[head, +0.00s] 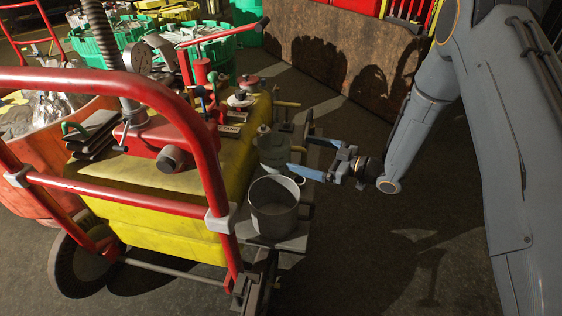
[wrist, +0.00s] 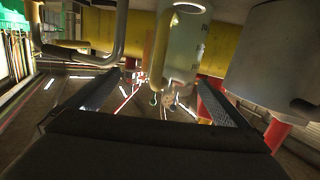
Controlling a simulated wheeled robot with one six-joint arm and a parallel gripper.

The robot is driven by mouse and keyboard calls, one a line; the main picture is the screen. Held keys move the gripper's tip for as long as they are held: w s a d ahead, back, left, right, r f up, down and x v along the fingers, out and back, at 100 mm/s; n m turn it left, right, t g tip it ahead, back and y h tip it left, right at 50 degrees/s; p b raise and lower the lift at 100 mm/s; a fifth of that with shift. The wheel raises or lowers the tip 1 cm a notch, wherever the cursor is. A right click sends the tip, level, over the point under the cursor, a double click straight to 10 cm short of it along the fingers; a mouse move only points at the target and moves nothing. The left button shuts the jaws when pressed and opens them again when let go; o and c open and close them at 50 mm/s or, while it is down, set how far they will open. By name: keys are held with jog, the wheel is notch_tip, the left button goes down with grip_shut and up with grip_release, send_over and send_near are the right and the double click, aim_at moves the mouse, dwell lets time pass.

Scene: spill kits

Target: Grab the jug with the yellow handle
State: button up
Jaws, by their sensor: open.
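The jug (head: 272,147) is pale grey-green and stands on the grey shelf at the side of the yellow tank cart. In the wrist view the jug (wrist: 186,48) is pale and cloudy, and its yellow handle (wrist: 160,48) faces me. My gripper (head: 296,171) is at the right of the jug, its blue fingers pointing left toward it. In the wrist view my gripper (wrist: 162,82) is open, and the handle lies in line with the gap between its fingers. I see no grip on the handle. The fingers partly cover the jug's lower part in the head view.
A grey bucket (head: 274,208) stands on the shelf close in front of the jug; it also shows at the right of the wrist view (wrist: 278,60). The yellow tank (head: 150,215) and red frame (head: 110,195) lie to the left. Open floor (head: 390,255) lies to the right.

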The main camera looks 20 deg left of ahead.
aim_at(290, 159)
jog(key=shift+s+a+f+n+g+y+b, duration=0.25)
jog(key=shift+s+f+g+y+b, duration=0.15)
jog(key=shift+f, duration=0.25)
jog(key=shift+s+a+f+n+g+y+b, duration=0.2)
jog(key=shift+f+g+y+b, duration=0.15)
jog(key=shift+f+b, duration=0.2)
jog(key=shift+a+f, duration=0.1)
jog(key=shift+a, duration=0.1)
jog(key=shift+w+a, duration=0.1)
jog(key=shift+a, duration=1.15)
jog(key=shift+w+a+f, duration=0.15)
jog(key=shift+a, duration=1.2)
jog(key=shift+w+a+f, duration=0.1)
jog(key=shift+w+a, duration=0.05)
jog(key=shift+a, duration=1.15)
jog(key=c, duration=1.2)
jog(key=shift+r, duration=0.1)
